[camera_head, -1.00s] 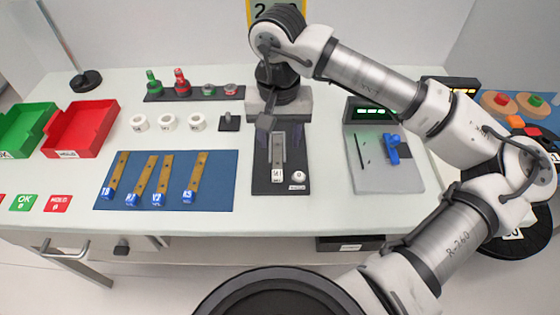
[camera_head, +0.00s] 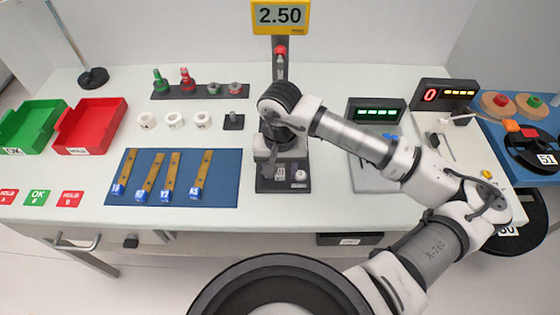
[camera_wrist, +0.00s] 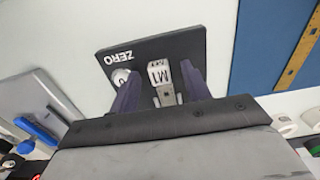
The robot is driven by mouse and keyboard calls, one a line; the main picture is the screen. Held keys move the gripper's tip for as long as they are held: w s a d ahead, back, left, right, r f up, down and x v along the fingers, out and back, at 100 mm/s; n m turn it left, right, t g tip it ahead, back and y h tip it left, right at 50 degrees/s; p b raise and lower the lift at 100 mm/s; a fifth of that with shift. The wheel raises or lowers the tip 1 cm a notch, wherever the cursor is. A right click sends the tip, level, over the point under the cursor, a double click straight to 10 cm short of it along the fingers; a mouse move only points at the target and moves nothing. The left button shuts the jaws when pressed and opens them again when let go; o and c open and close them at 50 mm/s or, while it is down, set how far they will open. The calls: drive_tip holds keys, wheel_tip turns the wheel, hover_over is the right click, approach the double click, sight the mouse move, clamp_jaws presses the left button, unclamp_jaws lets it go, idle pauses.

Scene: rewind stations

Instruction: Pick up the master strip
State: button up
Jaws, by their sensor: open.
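The master strip (camera_wrist: 164,94) is a grey metal strip with a white M1 end label, lying on the dark gauge base (camera_wrist: 190,44). Its label (camera_head: 281,173) also shows in the head view, while the rest of the strip is hidden under my wrist. My gripper (camera_wrist: 159,82) is open, with one dark finger on each side of the strip in the wrist view. Gaps show between the fingers and the strip. I cannot tell the exact finger height over the base.
A white ZERO button (camera_head: 300,175) sits close beside the strip on the base. The gauge post (camera_head: 280,65) with a yellow 2.50 display (camera_head: 280,16) stands behind. A blue mat (camera_head: 222,170) with several tan strips lies left. A grey scale plate (camera_head: 370,180) is right.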

drive_tip(key=shift+c, duration=0.5)
clamp_jaws()
drive_tip(key=shift+r, duration=0.1)
